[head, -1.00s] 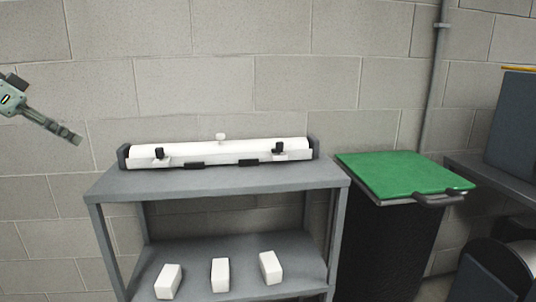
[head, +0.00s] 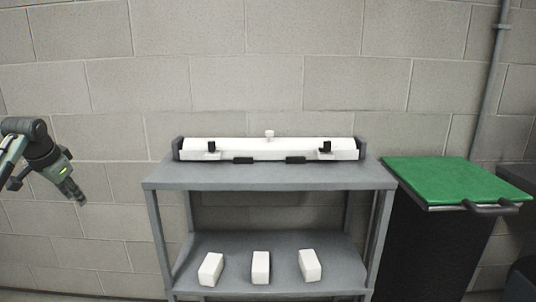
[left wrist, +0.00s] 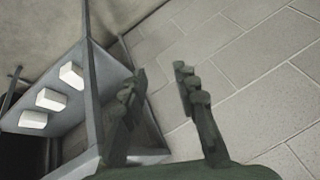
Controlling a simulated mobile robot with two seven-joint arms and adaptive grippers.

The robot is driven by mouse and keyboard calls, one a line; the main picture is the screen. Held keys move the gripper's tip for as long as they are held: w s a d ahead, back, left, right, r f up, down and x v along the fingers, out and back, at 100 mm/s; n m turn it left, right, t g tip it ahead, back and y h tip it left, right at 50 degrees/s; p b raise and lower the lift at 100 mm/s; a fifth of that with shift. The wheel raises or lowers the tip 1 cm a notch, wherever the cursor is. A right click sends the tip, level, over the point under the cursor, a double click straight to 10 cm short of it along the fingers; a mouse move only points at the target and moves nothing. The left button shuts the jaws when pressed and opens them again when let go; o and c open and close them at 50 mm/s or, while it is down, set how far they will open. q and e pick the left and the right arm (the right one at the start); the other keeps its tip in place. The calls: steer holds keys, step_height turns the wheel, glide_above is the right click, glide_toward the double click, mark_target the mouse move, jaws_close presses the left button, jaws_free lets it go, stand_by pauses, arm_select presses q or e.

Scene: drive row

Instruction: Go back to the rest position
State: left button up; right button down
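My left gripper (head: 72,190) hangs at the left of the head view, pointing down and right, in front of the block wall and apart from the shelf unit. In the left wrist view its two fingers (left wrist: 158,82) stand apart with nothing between them. My right gripper is in neither view.
A grey shelf unit (head: 270,178) stands mid-view. A white long device (head: 270,150) with black clips lies on its top. White blocks (head: 261,268) stand on its lower shelf (head: 285,245). A black bin with a green lid (head: 455,180) stands right. The space left of the shelf looks clear.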

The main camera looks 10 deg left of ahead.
arm_select(q)
steer(key=s+a+f+g+y, duration=0.1)
steer(key=s+f+y, duration=0.15)
steer(key=f, duration=0.55)
steer(key=s+a+f+m+y, duration=0.1)
steer(key=s+a+f, duration=0.1)
steer(key=s+f, duration=0.35)
steer(key=s+a+f+g+y, duration=0.1)
steer(key=f, duration=0.9)
steer(key=s+d+f+m+t, duration=0.1)
steer(key=s+d+f+m, duration=0.1)
steer(key=s+f, duration=0.5)
steer(key=s+d+f+m, duration=0.2)
steer(key=s+f+m, duration=0.1)
steer(key=s+f, duration=0.3)
steer(key=s+d+f+n+h, duration=0.1)
steer(key=d+f, duration=0.5)
steer(key=d, duration=0.6)
steer(key=s+d+f+n+g+h, duration=0.1)
steer(key=d+f, duration=0.5)
steer(key=d, duration=0.6)
steer(key=s+d+f+n+g+h, duration=0.1)
steer(key=s+d+f+n+h, duration=0.2)
steer(key=d, duration=0.9)
step_height(320, 180, down, 3)
steer(key=s+h, duration=0.1)
steer(key=s, duration=0.2)
steer(key=shift+d, duration=0.35)
